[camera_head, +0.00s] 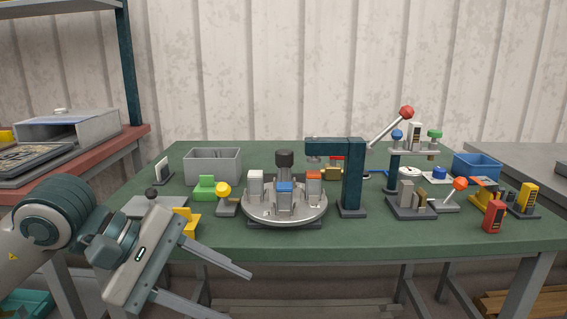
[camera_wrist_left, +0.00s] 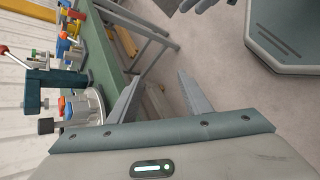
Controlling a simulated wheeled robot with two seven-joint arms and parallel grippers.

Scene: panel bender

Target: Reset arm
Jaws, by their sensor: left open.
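My left gripper (camera_head: 222,281) is open and empty in front of the table's near left edge in the head view. Its two fingers point right and are spread apart. In the left wrist view the same gripper (camera_wrist_left: 158,95) shows its fingers spread over floor and the table's side, with nothing between them. My right gripper is not in the head view. A grey shape at the top of the left wrist view may be part of it, but I cannot tell.
The green table (camera_head: 400,236) holds a round turntable (camera_head: 284,206) with several blocks, a dark press (camera_head: 352,180) with a red-knobbed lever, a grey bin (camera_head: 212,166) and a blue bin (camera_head: 477,165). A red-topped bench (camera_head: 100,150) stands at left. Floor in front is clear.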

